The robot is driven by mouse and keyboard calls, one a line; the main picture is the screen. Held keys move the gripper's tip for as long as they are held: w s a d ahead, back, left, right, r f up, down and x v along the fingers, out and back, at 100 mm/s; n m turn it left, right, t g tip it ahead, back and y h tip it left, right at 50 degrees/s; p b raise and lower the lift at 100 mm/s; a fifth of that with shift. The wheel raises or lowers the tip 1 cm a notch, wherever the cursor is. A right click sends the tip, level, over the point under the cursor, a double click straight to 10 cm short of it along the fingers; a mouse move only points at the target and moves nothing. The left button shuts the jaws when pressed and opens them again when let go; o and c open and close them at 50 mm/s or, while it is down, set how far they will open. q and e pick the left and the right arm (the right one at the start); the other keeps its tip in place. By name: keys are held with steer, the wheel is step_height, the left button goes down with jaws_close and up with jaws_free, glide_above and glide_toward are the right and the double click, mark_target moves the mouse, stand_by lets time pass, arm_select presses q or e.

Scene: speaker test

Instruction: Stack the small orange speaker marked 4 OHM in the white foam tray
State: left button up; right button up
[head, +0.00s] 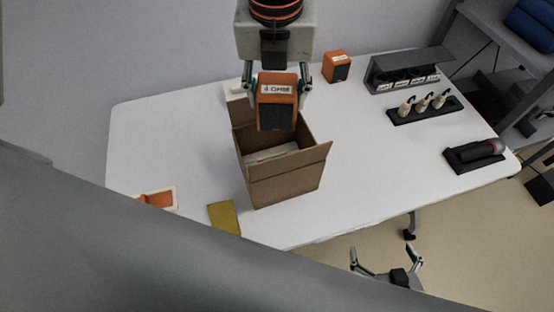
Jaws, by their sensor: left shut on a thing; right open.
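The small orange speaker (277,112) with a dark front carries a white label reading 4 OHM. My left gripper (276,92) is shut on it from both sides and holds it above the open cardboard box (285,183). A white piece (272,152) shows inside the box; I cannot tell whether it is the foam tray. Another white item (234,91) stands behind the box, partly hidden by the gripper and speaker. My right gripper (387,260) is open and empty, low in front of the table's front edge.
Another orange speaker (337,67) stands at the back of the white table (360,150). Grey rack (408,70), black holder with white bottles (425,109) and black cradle (474,157) are right. An orange-and-white item (157,198) and yellow pad (224,216) lie front left.

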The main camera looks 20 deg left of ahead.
arm_select(q)
step_height(320, 180, down, 19)
steer(key=shift+r, duration=0.2)
stand_by(0.3)
steer(key=shift+f+b, duration=0.3)
steer(key=shift+b, duration=0.1)
steer(key=o, duration=1.8)
steer(key=shift+c, duration=0.2)
steer(key=shift+r, duration=0.1)
